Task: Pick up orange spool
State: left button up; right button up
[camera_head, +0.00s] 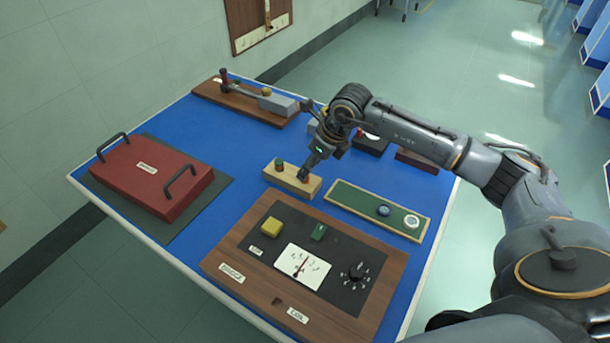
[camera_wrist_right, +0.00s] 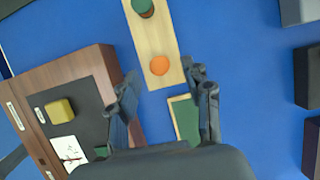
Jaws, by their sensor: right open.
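The orange spool (camera_wrist_right: 159,65) stands near one end of a light wooden block (camera_wrist_right: 145,42) in the right wrist view. A dark green spool (camera_wrist_right: 143,7) stands at the block's other end. My right gripper (camera_wrist_right: 162,82) is open and empty, its two fingers pointing toward the orange spool, which lies just ahead of the gap between them. In the head view, the wooden block (camera_head: 290,184) is at the table's middle with my right gripper (camera_head: 306,168) over its right end, hiding most or all of the orange spool. My left gripper is not in view.
A meter panel (camera_head: 330,235) with a yellow button (camera_head: 271,226) lies in front of the block. A green board (camera_head: 355,203) is to its right. A red case (camera_head: 150,180) with handles sits at left. Blue table (camera_head: 238,160) is bare left of the block.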

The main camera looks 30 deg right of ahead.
jog(key=shift+x, duration=1.5)
jog(key=shift+s, duration=0.1)
grip_shut()
jog(key=shift+r, duration=0.2)
